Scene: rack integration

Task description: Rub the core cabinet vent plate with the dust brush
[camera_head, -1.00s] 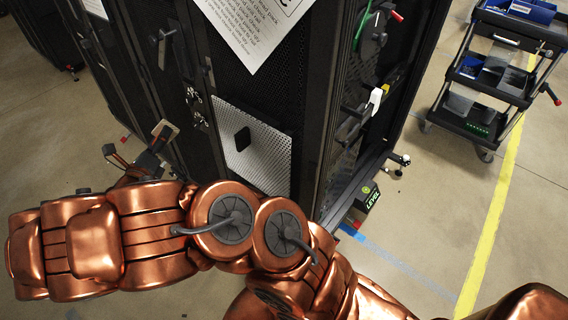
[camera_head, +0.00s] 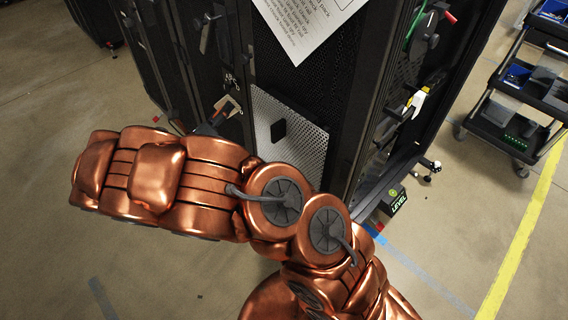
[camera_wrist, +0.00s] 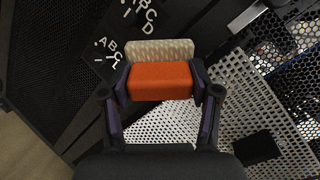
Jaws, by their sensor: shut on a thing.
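My gripper (camera_wrist: 160,88) is shut on the dust brush (camera_wrist: 160,81), an orange block with a pale, ridged bristle side at its far end. In the head view the brush (camera_head: 229,104) shows small, just left of the vent plate and partly hidden by my arm. The core cabinet vent plate (camera_head: 302,150) is a light perforated panel low on the black cabinet, with a small black square on it. In the wrist view the vent plate (camera_wrist: 245,92) lies beyond and right of the brush. I cannot tell whether the bristles touch it.
The black cabinet (camera_head: 358,95) has a white printed sheet (camera_head: 305,22) above the plate and latches at its left. A green-labelled box (camera_head: 390,199) stands at its foot. A tool cart (camera_head: 520,100) stands at the right.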

